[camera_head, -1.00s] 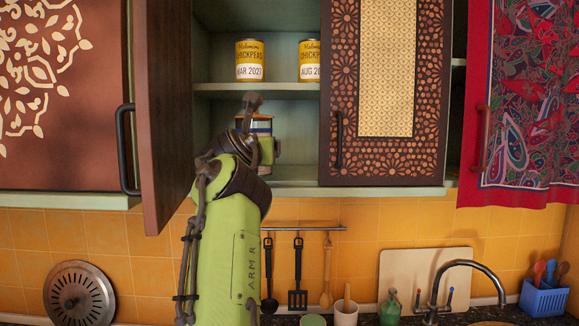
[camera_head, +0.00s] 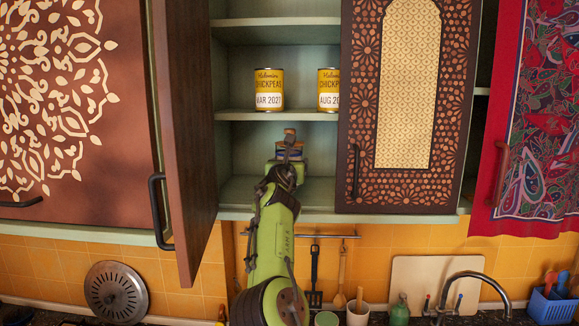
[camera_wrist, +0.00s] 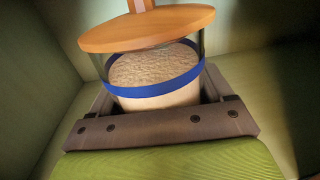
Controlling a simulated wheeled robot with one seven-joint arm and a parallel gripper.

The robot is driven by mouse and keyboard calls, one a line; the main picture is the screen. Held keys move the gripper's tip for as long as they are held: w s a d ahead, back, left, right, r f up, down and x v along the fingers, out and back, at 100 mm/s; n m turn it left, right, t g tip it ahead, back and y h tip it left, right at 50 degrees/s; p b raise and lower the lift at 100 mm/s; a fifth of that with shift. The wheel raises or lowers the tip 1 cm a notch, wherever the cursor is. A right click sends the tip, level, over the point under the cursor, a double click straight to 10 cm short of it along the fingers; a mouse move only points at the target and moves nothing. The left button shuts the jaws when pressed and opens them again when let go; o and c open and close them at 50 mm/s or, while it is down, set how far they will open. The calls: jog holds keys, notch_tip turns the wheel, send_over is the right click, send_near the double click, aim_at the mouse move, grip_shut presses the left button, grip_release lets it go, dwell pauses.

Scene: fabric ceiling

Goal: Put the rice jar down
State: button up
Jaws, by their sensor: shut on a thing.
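The rice jar (camera_wrist: 155,75) is a clear jar of pale grains with a blue band and a round wooden lid. In the wrist view it sits between the jaws of my gripper, which is shut on it. In the head view my gripper (camera_head: 289,164) reaches into the open cabinet's lower compartment. The jar (camera_head: 289,150) shows there only in part, behind my arm and gripper. It looks upright. Its base is hidden, so I cannot tell whether it touches the lower shelf (camera_head: 325,192).
Two chickpea cans, one left (camera_head: 269,90) and one right (camera_head: 329,90), stand on the shelf above. The open cabinet door (camera_head: 187,130) is close to my arm's left; a patterned door (camera_head: 405,110) covers the right side. The lower shelf right of my gripper looks clear.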

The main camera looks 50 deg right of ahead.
jog(key=shift+a+f, duration=0.1)
jog(key=shift+f, duration=1.45)
jog(key=shift+s, duration=0.1)
jog(key=shift+f+b, duration=0.15)
jog(key=shift+b, duration=0.25)
jog(key=o, duration=1.5)
jog(key=shift+f, duration=0.1)
